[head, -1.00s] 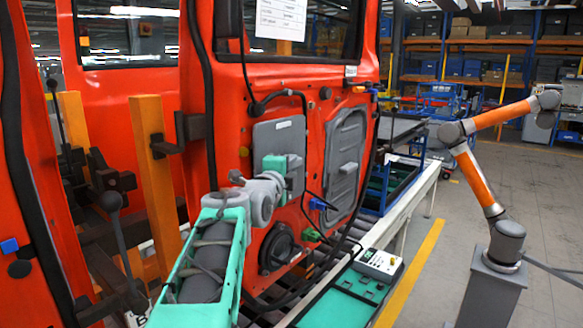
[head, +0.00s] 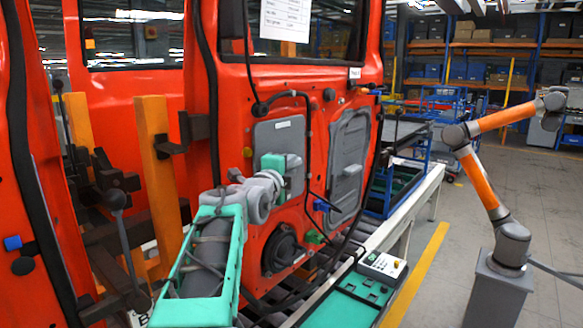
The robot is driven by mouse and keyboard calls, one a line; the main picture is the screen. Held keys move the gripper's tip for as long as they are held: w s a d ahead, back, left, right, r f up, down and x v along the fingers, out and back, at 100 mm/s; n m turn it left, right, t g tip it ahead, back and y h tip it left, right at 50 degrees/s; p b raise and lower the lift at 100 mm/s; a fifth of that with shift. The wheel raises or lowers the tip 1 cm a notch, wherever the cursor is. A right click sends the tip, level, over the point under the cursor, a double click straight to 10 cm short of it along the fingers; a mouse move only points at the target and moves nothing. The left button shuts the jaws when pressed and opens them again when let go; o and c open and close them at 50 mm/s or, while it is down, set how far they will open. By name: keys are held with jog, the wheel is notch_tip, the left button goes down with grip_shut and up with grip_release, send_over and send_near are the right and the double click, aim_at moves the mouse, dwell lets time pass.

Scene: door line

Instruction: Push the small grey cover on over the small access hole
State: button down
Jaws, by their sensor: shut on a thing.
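The small grey cover (head: 287,136) is a flat plate with a white label, upright at the orange-red door's inner face (head: 233,110). My gripper (head: 282,170), with teal and grey parts, is shut on it from the near side and hides its lower middle. The small access hole does not show; the cover and gripper stand in front of that part of the door. I cannot tell whether the cover touches the door all round or stands slightly off it.
A larger grey cover (head: 347,160) is on the door to the right. Black cables and a round black speaker (head: 283,250) are close by. An orange post (head: 160,190) stands left of my arm. An orange-and-grey robot arm (head: 478,180) stands apart at right, with open floor around it.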

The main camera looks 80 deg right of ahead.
jog(key=shift+w+r, duration=0.1)
dwell(0.3)
jog(key=c, duration=1.2)
grip_release()
jog(key=shift+d, duration=0.1)
jog(key=shift+o, duration=0.2)
